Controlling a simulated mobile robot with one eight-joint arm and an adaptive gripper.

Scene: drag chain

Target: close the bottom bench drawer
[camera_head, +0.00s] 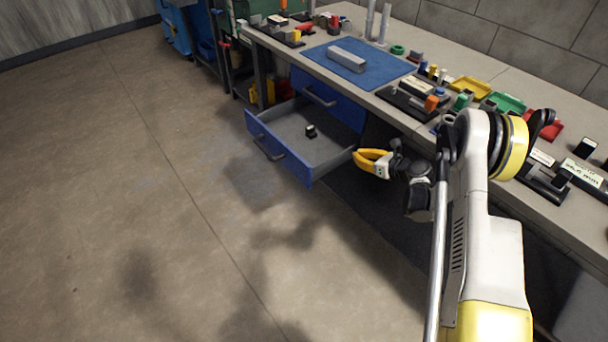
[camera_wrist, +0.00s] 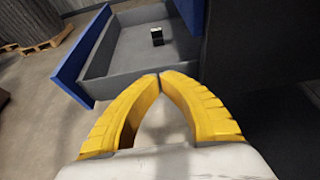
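The bottom bench drawer (camera_head: 292,165) is pulled out from under the bench. It has a blue front, a dark handle (camera_head: 268,150) and a grey inside holding one small black block (camera_head: 311,131). In the wrist view, the drawer (camera_wrist: 84,52) lies ahead to the upper left, with the block (camera_wrist: 157,36) inside. My gripper (camera_head: 355,156) has yellow fingers and is beside the drawer's right side, behind its front panel. In the wrist view, the fingertips of my gripper (camera_wrist: 159,75) meet with nothing between them. Whether they touch the drawer is unclear.
A closed blue drawer (camera_head: 328,96) with a handle sits above the open one. The benchtop (camera_head: 438,57) carries a blue mat (camera_head: 350,62), colored trays and many small parts. The floor (camera_head: 130,190) in front and to the left is clear.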

